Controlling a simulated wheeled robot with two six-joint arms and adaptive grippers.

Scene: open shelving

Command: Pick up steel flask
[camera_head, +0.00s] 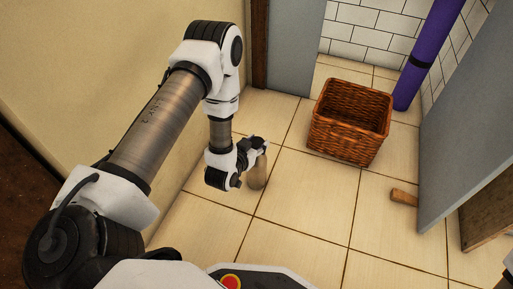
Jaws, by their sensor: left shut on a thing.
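The steel flask (257,176) is a small, brownish metallic bottle shape in the head view, left of centre, low over the tiled floor. My left gripper (258,147) is shut on its upper part, and the fingers hide its top. The flask looks upright. I cannot tell whether its base touches the floor. My left arm comes in from the left and bends down to it. My right gripper is not in view.
An empty-looking wicker basket (349,122) stands right of the flask. A purple roll (428,55) leans at the back wall. A grey door panel (462,125) and a wooden piece (404,197) are at right. Tiled floor (310,215) in front is clear.

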